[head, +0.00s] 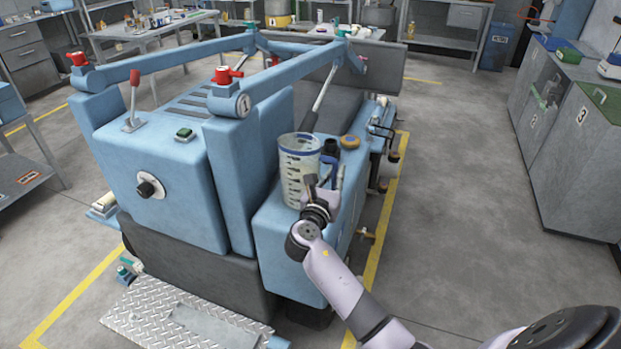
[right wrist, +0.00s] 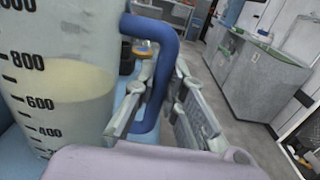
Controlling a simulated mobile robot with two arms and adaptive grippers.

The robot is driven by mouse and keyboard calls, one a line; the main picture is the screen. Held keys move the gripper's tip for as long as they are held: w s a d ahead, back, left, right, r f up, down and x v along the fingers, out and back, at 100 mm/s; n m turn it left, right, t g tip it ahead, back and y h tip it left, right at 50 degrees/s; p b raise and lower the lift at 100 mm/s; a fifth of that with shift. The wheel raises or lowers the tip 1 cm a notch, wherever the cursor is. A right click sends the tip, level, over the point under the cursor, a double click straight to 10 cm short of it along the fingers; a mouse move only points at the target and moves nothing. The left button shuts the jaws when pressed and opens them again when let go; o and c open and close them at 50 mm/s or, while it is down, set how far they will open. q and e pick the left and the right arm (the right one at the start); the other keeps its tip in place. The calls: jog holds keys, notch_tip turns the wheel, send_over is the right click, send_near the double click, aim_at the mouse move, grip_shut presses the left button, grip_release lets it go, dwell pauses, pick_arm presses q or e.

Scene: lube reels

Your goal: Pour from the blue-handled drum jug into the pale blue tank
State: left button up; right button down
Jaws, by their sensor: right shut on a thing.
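The drum jug (head: 297,172) is clear and graduated, with a blue rim and a blue handle (right wrist: 166,50). It looks upright, at the top of the pale blue tank (head: 272,235) on the machine's side; I cannot tell whether it touches. In the right wrist view the jug (right wrist: 60,100) holds pale yellowish liquid to between the 600 and 800 marks. My right gripper (head: 322,190) is shut on the handle, its fingers (right wrist: 158,102) on either side of it. A dark neck or fitting (head: 331,147) shows behind the jug, partly hidden. My left gripper is out of view.
A yellow-brown cap (head: 350,142) sits on the tank top behind the jug. The pale blue lift arms (head: 170,62) and a grey lever bar (head: 321,90) rise nearby. Grey cabinets (head: 567,150) stand at the right, with open floor (head: 450,170) between.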

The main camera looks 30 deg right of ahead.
jog(key=shift+r, duration=0.15)
notch_tip(320, 180, up, 20)
jog(key=p, duration=0.1)
dwell(0.4)
jog(key=shift+w+p, duration=0.1)
jog(key=shift+p, duration=0.2)
